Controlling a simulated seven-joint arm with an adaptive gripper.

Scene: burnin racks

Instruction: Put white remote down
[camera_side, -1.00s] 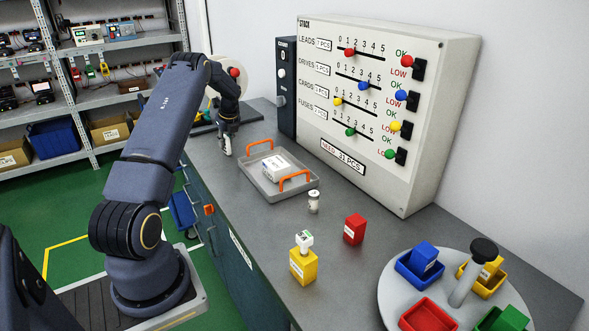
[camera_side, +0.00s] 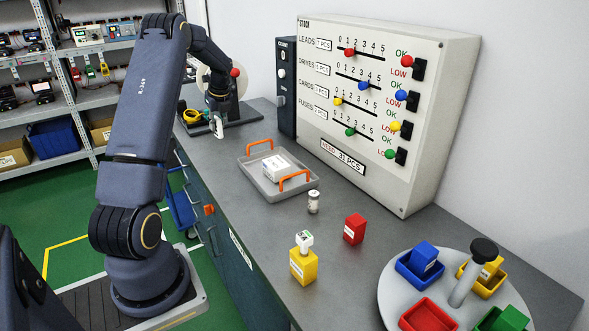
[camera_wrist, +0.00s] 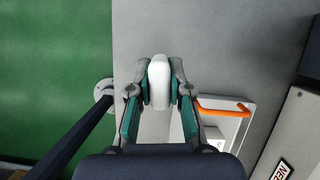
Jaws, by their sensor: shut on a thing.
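The white remote (camera_wrist: 159,82) is a rounded white piece held between the fingers of my gripper (camera_wrist: 160,88) in the wrist view. In the side view it shows as a small white shape (camera_side: 217,126) under my gripper (camera_side: 217,117), at the far end of the grey bench. My gripper is shut on it. I cannot tell whether its lower end touches the bench top. The grey tray (camera_side: 248,173) with orange handles lies to the right and nearer the camera, and its corner also shows in the wrist view (camera_wrist: 240,128).
A white box (camera_side: 278,168) lies in the tray. A dark stand with a reel (camera_side: 240,112) is behind the gripper. The large stock panel (camera_side: 365,110) stands along the wall. A white vial (camera_side: 313,203), red block (camera_side: 354,229) and yellow block (camera_side: 304,266) stand nearer the camera.

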